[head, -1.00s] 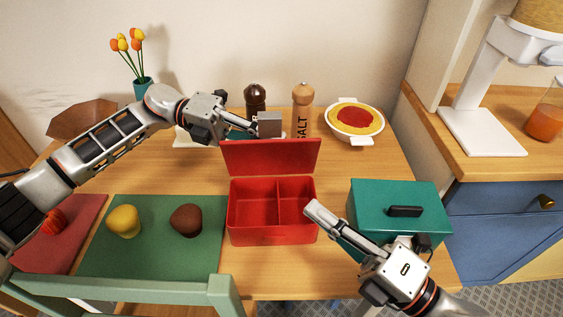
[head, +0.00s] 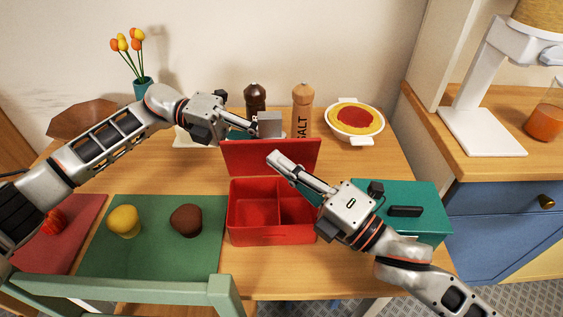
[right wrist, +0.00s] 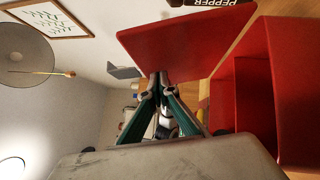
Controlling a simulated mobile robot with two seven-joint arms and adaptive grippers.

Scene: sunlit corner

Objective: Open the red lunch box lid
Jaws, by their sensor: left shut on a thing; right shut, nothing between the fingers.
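The red lunch box (head: 255,238) sits open on the table, its two compartments showing empty. Its red lid (head: 238,158) stands up along the back edge. In the right wrist view, the lid (right wrist: 190,45) and box (right wrist: 295,90) fill the right side. My right gripper (head: 273,157) is shut and empty, in front of the lid's inner face and above the box; I cannot tell whether it touches the lid. Its fingertips also show in the right wrist view (right wrist: 157,82). My left gripper (head: 257,127) is shut on a small grey block (head: 270,126) above and behind the lid.
A teal box (head: 425,230) with a black handle stands at right, partly behind my right arm. A green mat (head: 155,255) holds a yellow and a brown item.

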